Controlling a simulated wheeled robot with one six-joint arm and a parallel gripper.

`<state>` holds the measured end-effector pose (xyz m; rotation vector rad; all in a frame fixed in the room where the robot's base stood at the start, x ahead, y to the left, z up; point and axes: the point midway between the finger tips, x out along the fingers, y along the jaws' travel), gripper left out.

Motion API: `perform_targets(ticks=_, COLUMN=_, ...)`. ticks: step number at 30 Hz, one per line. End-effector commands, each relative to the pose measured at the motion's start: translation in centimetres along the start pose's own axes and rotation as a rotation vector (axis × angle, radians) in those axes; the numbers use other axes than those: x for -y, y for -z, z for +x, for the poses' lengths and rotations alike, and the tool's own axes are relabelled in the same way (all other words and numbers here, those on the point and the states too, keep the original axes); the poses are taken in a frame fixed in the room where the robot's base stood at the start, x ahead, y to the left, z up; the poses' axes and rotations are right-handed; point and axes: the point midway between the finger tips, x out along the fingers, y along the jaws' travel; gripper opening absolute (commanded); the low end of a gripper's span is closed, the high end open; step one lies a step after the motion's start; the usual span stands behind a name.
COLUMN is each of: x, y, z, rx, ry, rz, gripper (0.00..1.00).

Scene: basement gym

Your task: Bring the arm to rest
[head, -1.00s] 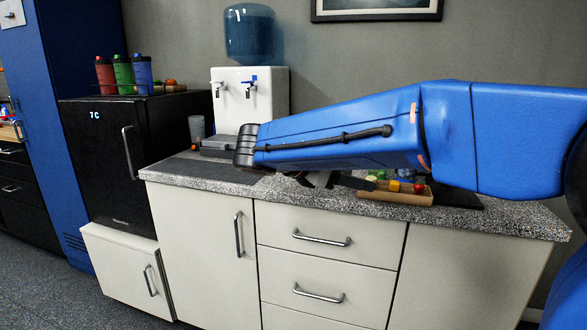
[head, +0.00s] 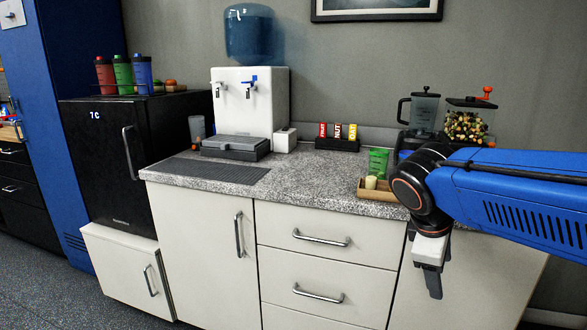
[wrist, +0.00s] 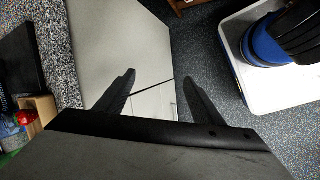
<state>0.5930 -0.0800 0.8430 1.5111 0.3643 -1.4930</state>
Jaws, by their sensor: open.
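My blue arm reaches in from the right edge of the head view and hides the right end of the counter.
The speckled counter (head: 300,184) holds a water dispenser (head: 262,105), a wooden tray (head: 376,194), a bar rack (head: 337,144), a blender (head: 424,112) and a nut container (head: 468,125). A black mini fridge (head: 105,160) stands left. Carpeted floor (wrist: 205,50) lies below the gripper.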

Motion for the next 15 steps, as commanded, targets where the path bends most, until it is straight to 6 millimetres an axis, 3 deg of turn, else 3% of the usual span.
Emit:
perform_targets(ticks=1, x=1.2, y=-1.1, z=0.6, rx=-0.033, ry=0.024, rz=0.086, gripper=0.62)
perform_targets(ticks=6, x=5.2, y=-3.0, z=2.4, rx=-0.154, ry=0.114, rz=0.394, gripper=0.62)
perform_targets(ticks=15, x=10.5, y=-4.0, z=4.3, rx=-0.321, ry=0.245, rz=0.873, gripper=0.62)
